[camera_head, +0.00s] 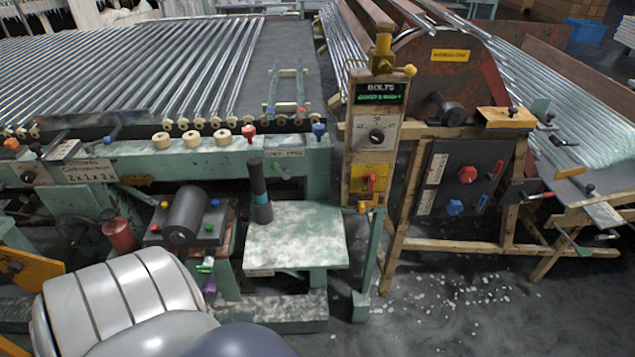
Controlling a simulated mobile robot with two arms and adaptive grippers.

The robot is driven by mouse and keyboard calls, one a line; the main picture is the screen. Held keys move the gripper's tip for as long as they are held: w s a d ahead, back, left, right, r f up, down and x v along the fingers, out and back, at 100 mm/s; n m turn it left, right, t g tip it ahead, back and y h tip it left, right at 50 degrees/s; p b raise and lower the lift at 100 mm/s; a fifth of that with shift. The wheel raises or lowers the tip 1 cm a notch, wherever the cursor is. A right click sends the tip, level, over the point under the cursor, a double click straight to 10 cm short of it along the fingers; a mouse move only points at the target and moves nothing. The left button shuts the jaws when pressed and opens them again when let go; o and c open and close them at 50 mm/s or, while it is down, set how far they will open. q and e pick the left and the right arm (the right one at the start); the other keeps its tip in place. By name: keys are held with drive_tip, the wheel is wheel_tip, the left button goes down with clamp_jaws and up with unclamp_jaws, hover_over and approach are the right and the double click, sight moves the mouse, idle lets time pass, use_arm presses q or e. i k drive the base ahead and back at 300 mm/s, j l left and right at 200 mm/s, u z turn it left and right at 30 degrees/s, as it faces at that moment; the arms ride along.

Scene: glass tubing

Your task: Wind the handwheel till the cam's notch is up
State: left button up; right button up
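A dark green wheel (78,238), partly hidden, sits low under the left bench and may be the handwheel. I cannot make out its handle. A large rusty rounded plate (420,62) with a yellow label stands at the upper right, on the wooden frame. I cannot tell whether it is the cam, and no notch is clearly visible. Neither of my grippers is in view. White and grey rounded segments of my own body fill the lower left corner and hide what lies behind them.
A green bench (225,160) carries rows of glass tubes (190,75). A post (370,140) with a dial and red switch stands mid-right, beside a dark panel (455,180) with red and blue knobs. White shards (470,297) litter the floor.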

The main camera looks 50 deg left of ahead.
sight(74, 239)
drive_tip(key=u, duration=3.1)
